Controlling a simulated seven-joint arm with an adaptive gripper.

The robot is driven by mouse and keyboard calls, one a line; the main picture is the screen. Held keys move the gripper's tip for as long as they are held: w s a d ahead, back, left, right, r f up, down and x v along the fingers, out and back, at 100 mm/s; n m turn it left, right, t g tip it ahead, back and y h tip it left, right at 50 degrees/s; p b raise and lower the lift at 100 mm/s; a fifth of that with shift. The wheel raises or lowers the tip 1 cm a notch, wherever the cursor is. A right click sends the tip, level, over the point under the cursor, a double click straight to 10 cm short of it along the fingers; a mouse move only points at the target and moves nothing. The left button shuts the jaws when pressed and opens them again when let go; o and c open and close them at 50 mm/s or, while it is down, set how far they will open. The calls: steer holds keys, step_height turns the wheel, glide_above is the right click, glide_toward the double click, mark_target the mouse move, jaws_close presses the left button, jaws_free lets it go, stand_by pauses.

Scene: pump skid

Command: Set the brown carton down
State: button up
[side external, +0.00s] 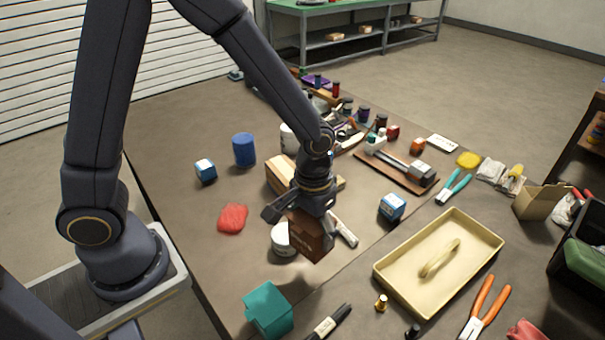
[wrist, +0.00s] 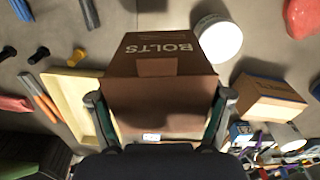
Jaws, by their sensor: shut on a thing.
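The brown carton (side external: 310,240) is held in my gripper (side external: 302,212) over the table (side external: 180,120), tilted in the side view. In the wrist view the carton (wrist: 160,85) shows the word "BOLTS" on one face, and the two fingers of my gripper (wrist: 160,108) are closed on its opposite sides. I cannot tell for sure whether its lower end touches the table. The carton's far side is hidden in the wrist view.
A white tub (side external: 281,240) stands just left of the carton, with a tan box (side external: 281,176) behind. A cream tray (side external: 388,270) lies to the right, a teal box (side external: 268,312) in front, and a blue-and-white box (side external: 392,207) nearby. Bare table lies left, around the red bag (side external: 233,218).

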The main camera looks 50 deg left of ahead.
steer(key=shift+w+a+r+m, duration=0.25)
steer(key=shift+w+a+r, duration=0.4)
steer(key=shift+w+a, duration=1.5)
steer(key=shift+w+a+r+m, duration=0.25)
steer(key=shift+w+a+r, duration=0.55)
steer(key=shift+a, duration=2.5)
steer(key=w+f, duration=0.2)
steer(key=w, duration=0.4)
steer(key=w+d+f, duration=0.1)
steer(key=w+f, duration=0.2)
steer(key=w, duration=0.3)
steer(key=w+d+f, duration=0.1)
steer(key=w+f, duration=0.2)
steer(key=w, duration=0.4)
steer(key=shift+d+f, duration=0.25)
steer(key=shift+w+f, duration=0.55)
steer(key=shift+f, duration=1.45)
steer(key=shift+f, duration=0.1)
